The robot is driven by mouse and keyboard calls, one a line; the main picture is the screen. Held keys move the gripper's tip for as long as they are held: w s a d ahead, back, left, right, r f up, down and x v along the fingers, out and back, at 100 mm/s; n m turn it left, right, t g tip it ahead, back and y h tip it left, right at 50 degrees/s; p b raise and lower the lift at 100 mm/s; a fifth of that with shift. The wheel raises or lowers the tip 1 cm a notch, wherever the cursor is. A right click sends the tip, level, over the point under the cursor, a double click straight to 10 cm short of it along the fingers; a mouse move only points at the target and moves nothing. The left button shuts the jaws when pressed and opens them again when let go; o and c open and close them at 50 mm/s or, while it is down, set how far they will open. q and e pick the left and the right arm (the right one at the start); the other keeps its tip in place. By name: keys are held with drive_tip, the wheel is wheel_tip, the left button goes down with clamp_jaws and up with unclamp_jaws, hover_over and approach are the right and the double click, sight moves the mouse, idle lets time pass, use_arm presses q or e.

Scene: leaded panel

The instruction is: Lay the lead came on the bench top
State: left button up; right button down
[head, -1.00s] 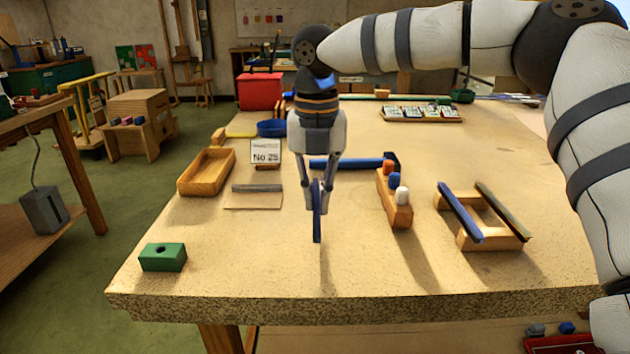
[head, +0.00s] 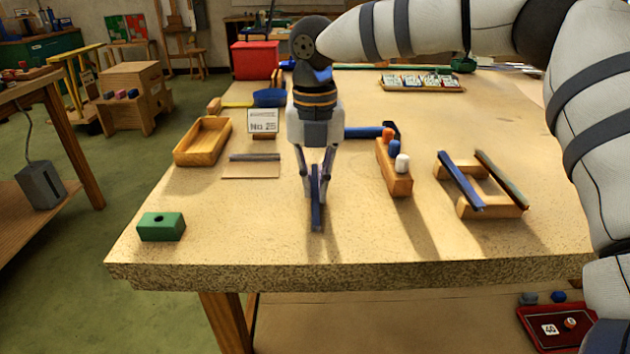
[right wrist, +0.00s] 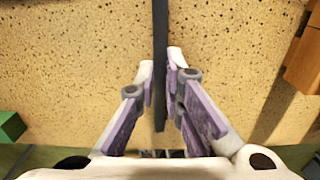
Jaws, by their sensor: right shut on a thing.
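The lead came, a dark blue-grey strip (head: 316,208), is between the fingers of my right gripper (head: 315,178), pointing toward the bench's front edge. In the right wrist view the came (right wrist: 160,60) runs lengthwise between the fingertips (right wrist: 160,75), over the bench top. My right gripper is shut on it. The came is low over the bare front middle of the bench top (head: 270,225); I cannot tell whether it touches. My left gripper is not in view.
A rack (head: 492,207) with two strips and a wooden block with coloured pegs (head: 394,175) stand to the right. A wooden tray (head: 203,141), a board with a grey bar (head: 251,170) and a green block (head: 161,227) lie left. The front middle is clear.

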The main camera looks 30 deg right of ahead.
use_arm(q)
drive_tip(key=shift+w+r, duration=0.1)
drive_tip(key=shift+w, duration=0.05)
use_arm(e)
drive_tip(key=shift+f, duration=0.1)
drive_tip(key=c, duration=2.1)
unclamp_jaws()
drive_tip(key=o, duration=0.5)
drive_tip(key=shift+f, duration=0.1)
drive_tip(key=o, duration=0.8)
drive_tip(key=shift+r+p, duration=0.55)
drive_tip(key=shift+r, duration=1.7)
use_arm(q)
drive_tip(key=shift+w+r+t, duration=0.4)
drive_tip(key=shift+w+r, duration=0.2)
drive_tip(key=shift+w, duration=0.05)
use_arm(e)
drive_tip(key=shift+r, duration=1.25)
